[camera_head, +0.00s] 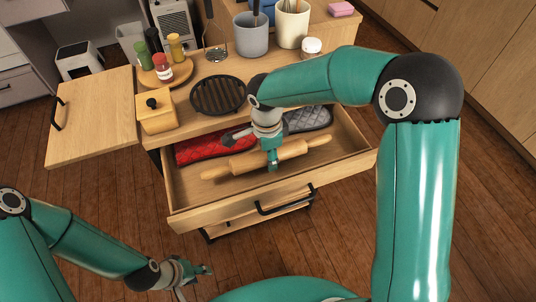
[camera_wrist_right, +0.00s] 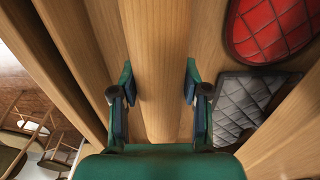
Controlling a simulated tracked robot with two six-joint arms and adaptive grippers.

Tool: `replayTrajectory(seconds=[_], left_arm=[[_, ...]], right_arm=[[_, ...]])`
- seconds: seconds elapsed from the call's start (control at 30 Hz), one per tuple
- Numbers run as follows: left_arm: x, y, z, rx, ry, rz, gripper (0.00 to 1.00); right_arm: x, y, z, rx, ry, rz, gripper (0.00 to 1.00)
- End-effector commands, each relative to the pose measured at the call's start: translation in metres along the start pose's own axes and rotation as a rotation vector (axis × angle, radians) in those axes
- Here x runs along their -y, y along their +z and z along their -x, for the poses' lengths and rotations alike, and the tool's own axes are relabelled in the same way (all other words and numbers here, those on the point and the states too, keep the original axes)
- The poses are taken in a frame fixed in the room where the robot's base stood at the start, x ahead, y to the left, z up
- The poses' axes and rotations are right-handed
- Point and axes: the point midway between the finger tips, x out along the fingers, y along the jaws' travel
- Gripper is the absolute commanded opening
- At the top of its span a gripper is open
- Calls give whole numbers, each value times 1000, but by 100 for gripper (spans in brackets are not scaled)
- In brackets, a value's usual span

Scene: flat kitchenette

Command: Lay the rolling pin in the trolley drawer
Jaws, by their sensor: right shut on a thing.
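The wooden rolling pin (camera_head: 290,151) lies lengthwise within the open trolley drawer (camera_head: 184,217), in front of the oven mitts. I cannot tell whether it touches the drawer floor. My right gripper (camera_head: 272,162) reaches down from above and is shut on the middle of the pin. In the right wrist view the pin (camera_wrist_right: 158,60) runs between the two fingers of my right gripper (camera_wrist_right: 157,85). My left gripper (camera_head: 200,272) hangs low at the front left, away from the drawer; its fingers are too small to read.
A red mitt (camera_head: 200,148) and a grey mitt (camera_head: 308,119) lie at the drawer's back. The trolley top holds a black trivet (camera_head: 218,95), a yellow box (camera_head: 156,112) and a round board with bottles (camera_head: 181,74). A side leaf (camera_head: 95,115) extends left.

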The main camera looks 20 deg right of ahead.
Motion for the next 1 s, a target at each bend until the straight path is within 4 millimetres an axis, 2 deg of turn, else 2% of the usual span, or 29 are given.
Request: replayTrajectory(seconds=[0.37,0.4,0.53,0.87,1.0], left_arm=[[3,0,-8,0,0,0,40],[3,0,-8,0,0,0,40],[3,0,-8,0,0,0,40],[2,0,-7,0,0,0,40],[0,0,1,0,0,0,40]], right_arm=[[0,0,-5,0,-2,-1,0],[0,0,-6,0,0,-1,49],[0,0,-6,0,0,-1,71],[0,0,-5,0,0,-1,71],[0,-1,2,0,0,-1,71]])
